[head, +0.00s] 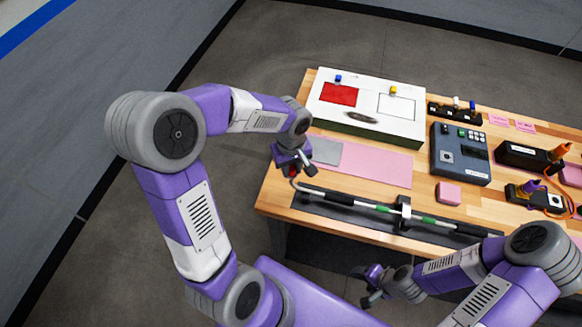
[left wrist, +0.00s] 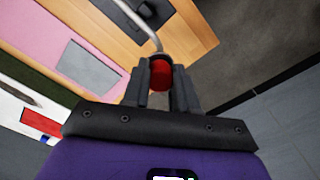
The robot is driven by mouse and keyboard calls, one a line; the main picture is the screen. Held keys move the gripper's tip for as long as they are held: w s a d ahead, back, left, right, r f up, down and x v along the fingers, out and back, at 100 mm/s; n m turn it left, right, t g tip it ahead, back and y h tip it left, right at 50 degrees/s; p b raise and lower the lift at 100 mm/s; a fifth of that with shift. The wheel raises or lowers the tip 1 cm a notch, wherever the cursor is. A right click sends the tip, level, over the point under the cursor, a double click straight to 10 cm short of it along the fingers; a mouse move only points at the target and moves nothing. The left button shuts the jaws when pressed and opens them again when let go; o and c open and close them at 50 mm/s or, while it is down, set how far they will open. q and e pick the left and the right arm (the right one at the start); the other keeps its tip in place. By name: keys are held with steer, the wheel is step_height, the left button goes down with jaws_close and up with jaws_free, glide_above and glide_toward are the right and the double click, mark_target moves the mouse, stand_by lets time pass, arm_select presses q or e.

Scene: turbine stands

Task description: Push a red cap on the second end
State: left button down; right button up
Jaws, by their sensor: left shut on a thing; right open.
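A rod (head: 340,201) with a bent silver end and black and green sections lies on a dark mat on the wooden table. Its silver end also shows in the left wrist view (left wrist: 152,32). My left gripper (head: 293,172) is at the rod's left end, shut on a red cap (left wrist: 160,74). The silver end meets the cap between the fingers (left wrist: 160,90); I cannot tell how deep it sits in the cap. A black clamp (head: 404,212) stands around the rod's middle. The rod's right end is partly hidden by my right arm. My right gripper (head: 370,287) is open and empty, in front of the table.
A white board (head: 385,125) with a red square stands at the back left. A pink mat (head: 375,165) and a grey plate (head: 325,151) lie before it. A grey-blue device (head: 460,152), a pink block (head: 449,192) and several black holders with tools crowd the right side.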

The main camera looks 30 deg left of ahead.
arm_select(q)
steer(key=shift+s+d+f, duration=0.1)
steer(key=shift+s+f, duration=0.15)
steer(key=shift+f, duration=0.25)
steer(key=c, duration=1.1)
jaws_free()
steer(key=shift+o, duration=1.3)
steer(key=shift+w, duration=0.15)
steer(key=shift+o, duration=0.2)
steer(key=shift+w, duration=0.1)
steer(key=shift+o, duration=0.8)
steer(key=shift+r, duration=0.1)
